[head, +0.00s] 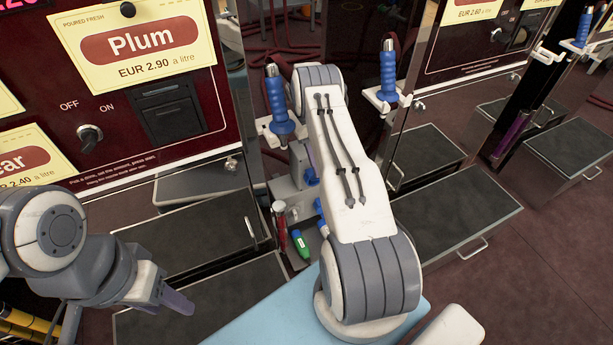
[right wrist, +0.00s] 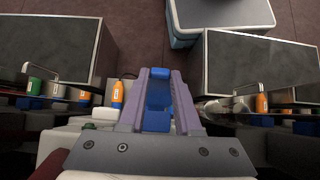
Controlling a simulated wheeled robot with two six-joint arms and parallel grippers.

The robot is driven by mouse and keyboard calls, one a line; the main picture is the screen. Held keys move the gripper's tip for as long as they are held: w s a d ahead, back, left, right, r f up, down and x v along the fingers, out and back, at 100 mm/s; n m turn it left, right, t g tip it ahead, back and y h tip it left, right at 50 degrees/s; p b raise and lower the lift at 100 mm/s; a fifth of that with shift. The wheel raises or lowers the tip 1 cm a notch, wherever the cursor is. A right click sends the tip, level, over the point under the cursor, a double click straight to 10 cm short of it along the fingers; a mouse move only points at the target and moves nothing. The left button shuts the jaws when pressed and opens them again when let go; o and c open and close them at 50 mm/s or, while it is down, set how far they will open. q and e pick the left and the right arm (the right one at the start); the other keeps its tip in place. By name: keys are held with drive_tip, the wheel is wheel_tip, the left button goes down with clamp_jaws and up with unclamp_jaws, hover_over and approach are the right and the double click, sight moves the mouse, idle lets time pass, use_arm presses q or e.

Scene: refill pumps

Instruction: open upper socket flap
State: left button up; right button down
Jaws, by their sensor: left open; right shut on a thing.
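A grey socket box (head: 283,187) stands low between the machines in the head view, with blue parts on it. One blue part (head: 312,176) shows high on the box beside my right arm. In the right wrist view, my right gripper (right wrist: 157,85) is shut on a blue flap (right wrist: 157,98), with one purple-grey finger on each side. A second blue part (right wrist: 156,121) lies just nearer the wrist. My right arm hides most of this spot in the head view, so I cannot tell how far the flap is open. My left gripper (head: 178,301) is open, empty and apart from the box.
Blue-handled nozzles (head: 277,98) (head: 388,72) hang on either side of my right arm. A red-handled tool (head: 279,222) and a green bottle (head: 300,243) are below the box. Dark-topped steps (head: 455,215) flank the gap. The Plum panel (head: 140,43) is at the upper left.

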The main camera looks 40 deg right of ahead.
drive_tip(key=shift+w+d+b, duration=0.15)
drive_tip(key=shift+w+b, duration=0.1)
drive_tip(key=shift+b, duration=0.2)
use_arm(q)
drive_tip(key=shift+w+d+f, duration=0.1)
drive_tip(key=shift+w+f, duration=0.15)
drive_tip(key=shift+f, duration=0.25)
drive_tip(key=shift+w+f, duration=0.2)
drive_tip(key=shift+f, duration=0.25)
use_arm(e)
drive_tip(key=shift+r+g, duration=0.15)
drive_tip(key=shift+g, duration=0.25)
drive_tip(key=c, duration=0.6)
unclamp_jaws()
drive_tip(key=shift+r, duration=0.1)
